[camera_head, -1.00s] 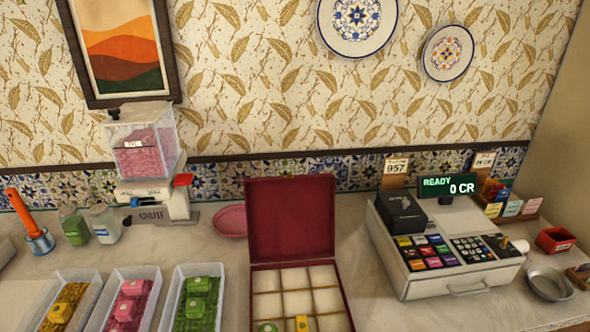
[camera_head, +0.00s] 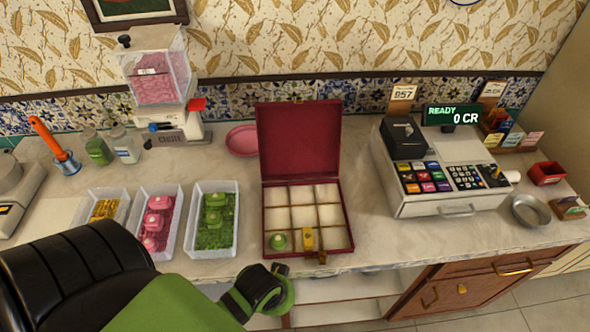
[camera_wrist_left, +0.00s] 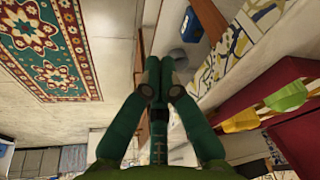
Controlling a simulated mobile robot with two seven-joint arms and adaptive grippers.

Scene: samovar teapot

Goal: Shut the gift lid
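The red gift box (camera_head: 265,225) stands on the counter in the head view. Its lid (camera_head: 298,140) is up, standing nearly upright at the back. The box has pale compartments; a green piece (camera_head: 279,241) and a yellow piece (camera_head: 308,238) sit in the front row. A small clasp (camera_head: 321,257) shows at its front edge. My left gripper (camera_head: 284,284) is in front of the counter edge, just below the box, touching nothing visible. In the left wrist view its fingers (camera_wrist_left: 159,75) are together and empty, with the red box (camera_wrist_left: 262,97) at right. My right gripper is out of view.
White trays of pink sweets (camera_head: 158,218) and green sweets (camera_head: 213,219) stand left of the box. A pink plate (camera_head: 242,140) lies behind left. A cash register (camera_head: 440,180) stands to the right. Counter between box and register is clear.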

